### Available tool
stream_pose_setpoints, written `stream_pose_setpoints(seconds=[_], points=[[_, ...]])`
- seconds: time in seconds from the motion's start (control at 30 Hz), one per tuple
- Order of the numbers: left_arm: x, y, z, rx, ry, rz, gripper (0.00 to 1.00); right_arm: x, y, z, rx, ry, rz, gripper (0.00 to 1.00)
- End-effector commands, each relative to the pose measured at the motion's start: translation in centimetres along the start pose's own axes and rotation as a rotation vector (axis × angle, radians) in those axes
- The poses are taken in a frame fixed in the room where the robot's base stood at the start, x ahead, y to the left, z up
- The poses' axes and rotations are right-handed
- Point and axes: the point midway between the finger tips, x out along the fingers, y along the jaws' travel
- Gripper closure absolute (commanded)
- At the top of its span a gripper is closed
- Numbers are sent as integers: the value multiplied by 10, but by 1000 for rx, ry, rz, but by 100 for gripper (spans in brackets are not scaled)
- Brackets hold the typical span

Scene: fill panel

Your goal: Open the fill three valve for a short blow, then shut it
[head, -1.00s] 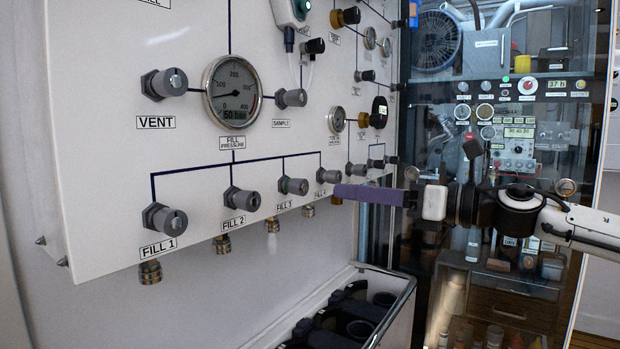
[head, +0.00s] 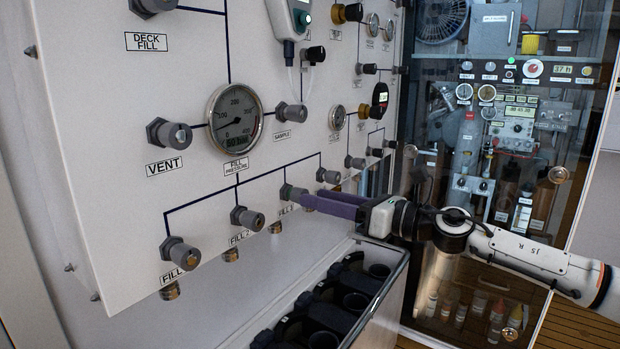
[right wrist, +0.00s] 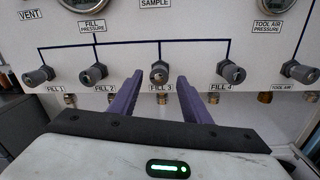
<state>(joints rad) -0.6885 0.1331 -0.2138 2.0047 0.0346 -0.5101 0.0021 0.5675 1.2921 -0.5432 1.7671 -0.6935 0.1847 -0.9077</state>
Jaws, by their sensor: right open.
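In the right wrist view the Fill 3 knob (right wrist: 159,73) stands between the fingertips, with a gap on both sides. How far the tips overlap the knob is unclear. No plume shows at the Fill 3 outlet (head: 275,227). My left gripper is out of view.
The Fill 1 knob (head: 179,251) is at the panel's lower left. A round fill pressure gauge (head: 236,116) is above. A rack of dark cylinders (head: 335,300) stands below my right gripper. A glass-fronted cabinet (head: 480,180) is at the right.

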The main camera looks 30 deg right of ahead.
Motion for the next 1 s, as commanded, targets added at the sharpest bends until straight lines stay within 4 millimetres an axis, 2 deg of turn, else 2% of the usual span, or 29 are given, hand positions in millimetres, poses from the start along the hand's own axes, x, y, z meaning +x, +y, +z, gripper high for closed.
stream_pose_setpoints(seconds=[0.03,0.1,0.23,0.6,0.67,0.87,1.0], points=[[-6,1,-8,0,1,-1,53,8,3,6,1,-3,3,56],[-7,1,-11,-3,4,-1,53,16,1,5,1,-3,2,56],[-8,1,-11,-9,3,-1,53,27,1,2,0,-1,2,56],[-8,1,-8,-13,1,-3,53,33,1,-1,-2,2,1,56],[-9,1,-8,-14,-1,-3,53,32,1,-1,-2,2,1,63],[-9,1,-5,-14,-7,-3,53,32,1,-1,-2,1,1,97],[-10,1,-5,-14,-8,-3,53,32,1,0,2,1,1,97]])
